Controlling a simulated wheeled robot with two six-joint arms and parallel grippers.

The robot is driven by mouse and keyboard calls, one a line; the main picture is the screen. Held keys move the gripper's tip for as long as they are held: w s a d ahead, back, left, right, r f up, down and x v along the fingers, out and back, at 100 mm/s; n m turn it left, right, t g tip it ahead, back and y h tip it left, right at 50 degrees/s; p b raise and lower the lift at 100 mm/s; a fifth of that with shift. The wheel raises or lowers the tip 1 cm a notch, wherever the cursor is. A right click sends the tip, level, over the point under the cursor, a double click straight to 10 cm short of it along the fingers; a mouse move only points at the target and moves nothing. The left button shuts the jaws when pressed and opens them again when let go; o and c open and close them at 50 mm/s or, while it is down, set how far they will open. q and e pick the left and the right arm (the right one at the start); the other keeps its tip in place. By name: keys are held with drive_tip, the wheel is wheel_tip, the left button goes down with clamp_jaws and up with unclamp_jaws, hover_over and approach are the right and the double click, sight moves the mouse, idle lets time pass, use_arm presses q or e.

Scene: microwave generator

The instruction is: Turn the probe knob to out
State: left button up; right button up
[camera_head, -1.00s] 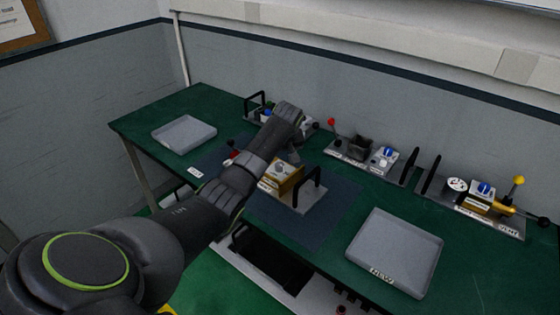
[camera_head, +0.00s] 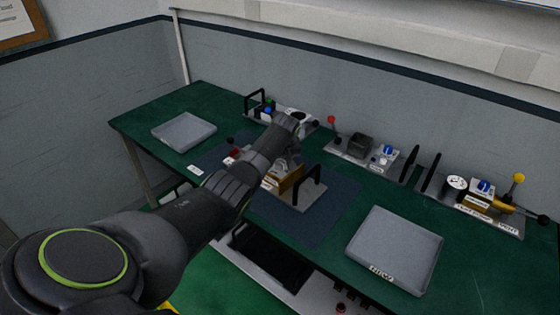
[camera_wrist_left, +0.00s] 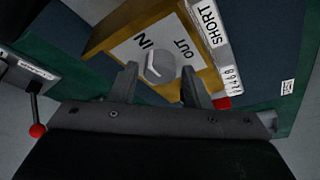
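The probe unit is a gold box (camera_head: 291,180) with a black handle on a grey base, on the dark mat in the middle of the bench. In the left wrist view its white-labelled face (camera_wrist_left: 130,45) reads IN at left and OUT at right. A round grey knob (camera_wrist_left: 160,67) with a pale pointer mark sits below these words. My left gripper (camera_wrist_left: 160,88) is open, one finger to each side of the knob, with visible gaps; contact cannot be told. In the head view my left gripper (camera_head: 283,165) is partly hidden by its wrist. My right gripper is not in view.
A grey tray (camera_head: 184,133) lies at left and another (camera_head: 395,252) at front right. Behind stand units with a red-tipped lever (camera_head: 331,120), a blue knob (camera_head: 388,151) and a yellow-tipped lever (camera_head: 519,178). A red ball-tipped lever (camera_wrist_left: 37,130) shows at left in the wrist view.

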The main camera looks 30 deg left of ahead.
use_arm(q)
drive_tip(key=c, duration=0.7)
